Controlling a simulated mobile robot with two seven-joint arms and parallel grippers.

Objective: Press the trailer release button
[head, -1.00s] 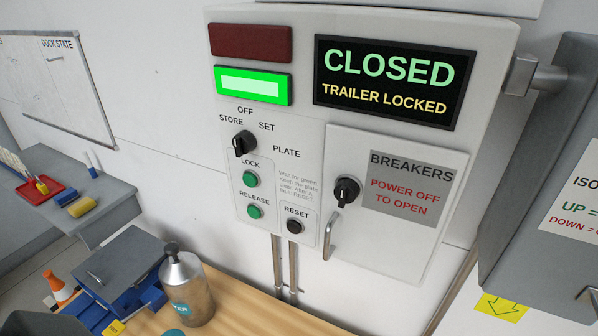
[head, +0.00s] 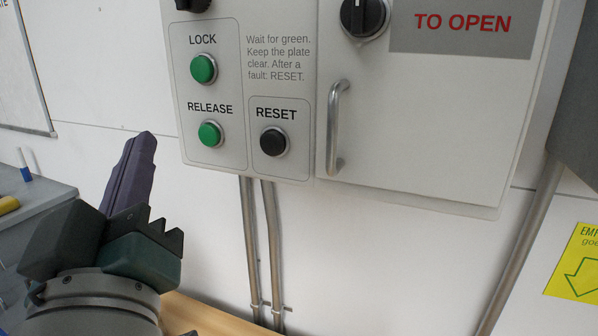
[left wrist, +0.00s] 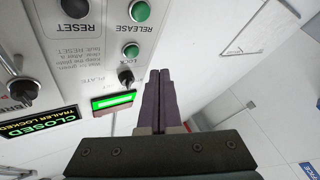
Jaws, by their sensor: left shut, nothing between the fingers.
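The green RELEASE button (head: 210,133) is on the lower left of the control panel (head: 440,180), below the green LOCK button (head: 203,69) and left of the black RESET button (head: 273,141). My left gripper (head: 146,140) is shut and empty, its fingers pointing up, left of the panel's lower edge in the head view. A gap shows between the fingertips and the RELEASE button. In the left wrist view the panel is upside down; the shut fingers (left wrist: 158,75) point toward its edge, with the RELEASE button (left wrist: 140,11) above them. My right gripper is not in view.
A door handle (head: 336,128) sticks out from the breaker door. Two conduits (head: 260,240) run down below the panel to a wooden bench (head: 195,315). A grey table (head: 40,205) stands at left. In the left wrist view the display (left wrist: 45,122) reads CLOSED, TRAILER LOCKED, beside a lit green lamp (left wrist: 113,102).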

